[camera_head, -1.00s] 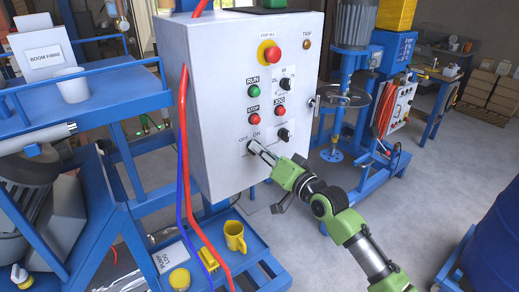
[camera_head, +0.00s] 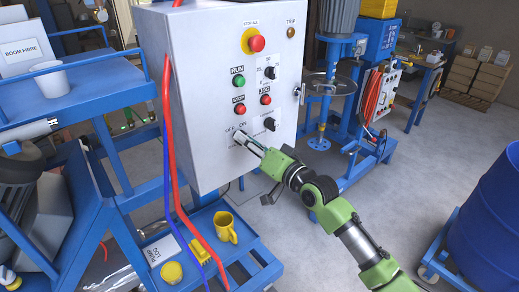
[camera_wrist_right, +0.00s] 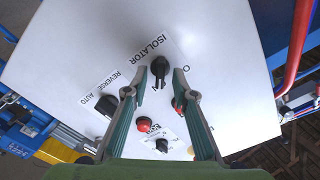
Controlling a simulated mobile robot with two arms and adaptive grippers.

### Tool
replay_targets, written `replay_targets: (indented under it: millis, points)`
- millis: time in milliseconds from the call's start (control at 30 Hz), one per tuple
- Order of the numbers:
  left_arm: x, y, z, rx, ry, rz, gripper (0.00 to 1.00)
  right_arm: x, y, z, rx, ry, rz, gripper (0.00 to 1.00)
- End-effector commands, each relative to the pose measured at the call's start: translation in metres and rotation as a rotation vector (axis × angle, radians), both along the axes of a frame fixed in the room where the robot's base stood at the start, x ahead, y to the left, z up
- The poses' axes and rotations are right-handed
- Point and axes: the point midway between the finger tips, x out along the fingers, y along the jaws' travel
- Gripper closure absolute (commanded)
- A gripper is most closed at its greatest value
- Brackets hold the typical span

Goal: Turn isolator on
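My right gripper (camera_wrist_right: 159,84) is open, with one finger on each side of the knob's line. The knob shows in the gap near the fingertips, and I cannot tell whether they touch it. In the head view, the right gripper (camera_head: 241,140) reaches the lower left of the panel, by the OFF and ON labels, and mostly hides the knob. My left gripper is not in view.
Above the isolator are a red stop-all button (camera_head: 257,43), a green RUN button (camera_head: 239,81) and another black selector (camera_head: 270,124). Red and blue hoses (camera_head: 168,130) hang at the cabinet's left edge. A yellow mug (camera_head: 225,228) stands below. A blue drum (camera_head: 488,215) is at right.

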Motion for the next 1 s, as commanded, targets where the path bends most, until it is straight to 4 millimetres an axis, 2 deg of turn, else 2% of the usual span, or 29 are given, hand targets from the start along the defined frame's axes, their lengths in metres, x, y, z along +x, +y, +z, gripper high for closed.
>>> replay_targets:
  millis: [300, 500, 700, 1000]
  points:
    - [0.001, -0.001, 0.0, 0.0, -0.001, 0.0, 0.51, -0.052, -0.038, -0.002, -0.004, 0.003, -0.001, 0.75]
    - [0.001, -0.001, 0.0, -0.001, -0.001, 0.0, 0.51, -0.079, -0.058, -0.002, -0.003, 0.003, -0.002, 0.75]
    - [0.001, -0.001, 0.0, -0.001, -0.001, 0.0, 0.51, -0.09, -0.066, -0.001, -0.002, 0.003, -0.001, 0.75]
    - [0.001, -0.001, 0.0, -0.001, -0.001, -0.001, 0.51, -0.09, -0.066, -0.001, -0.002, 0.002, 0.0, 0.75]
